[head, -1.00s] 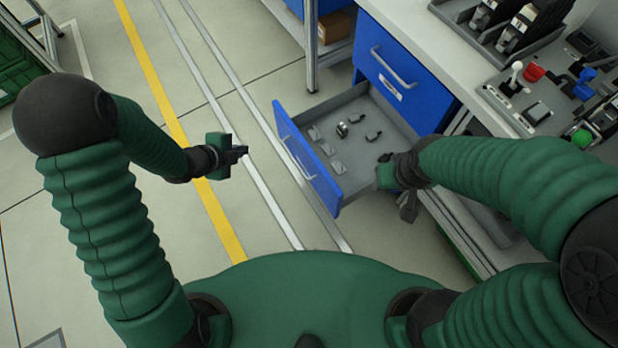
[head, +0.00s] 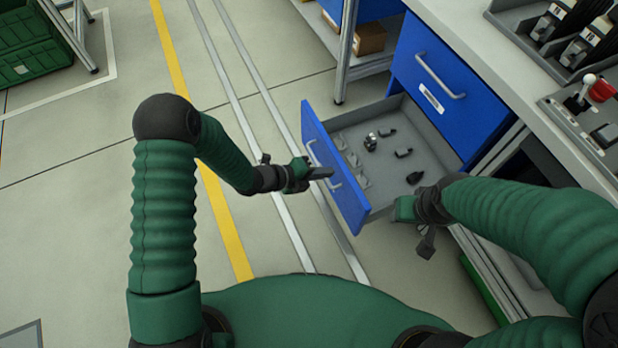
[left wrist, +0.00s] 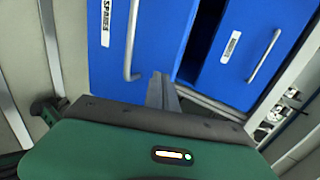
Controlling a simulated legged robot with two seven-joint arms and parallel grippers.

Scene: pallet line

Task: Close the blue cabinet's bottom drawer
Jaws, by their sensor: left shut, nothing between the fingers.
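The blue cabinet's bottom drawer (head: 391,165) is pulled out, with a blue front (head: 322,150) and grey inside holding several small dark parts (head: 371,143). My left gripper (head: 328,173) is shut and empty, its fingertips close to the drawer front by the handle; I cannot tell if they touch. In the left wrist view the shut fingers (left wrist: 162,92) point at the blue front beside its silver handle (left wrist: 131,45). My right gripper (head: 426,240) is beside the drawer's near side; its fingers are too small and dark to read.
The closed upper drawer (head: 450,80) is above, under a grey worktop (head: 520,70) with controls. A metal shelf leg (head: 345,55) stands behind the open drawer. Green crates (head: 40,60) are far left. The floor left of the drawer is clear.

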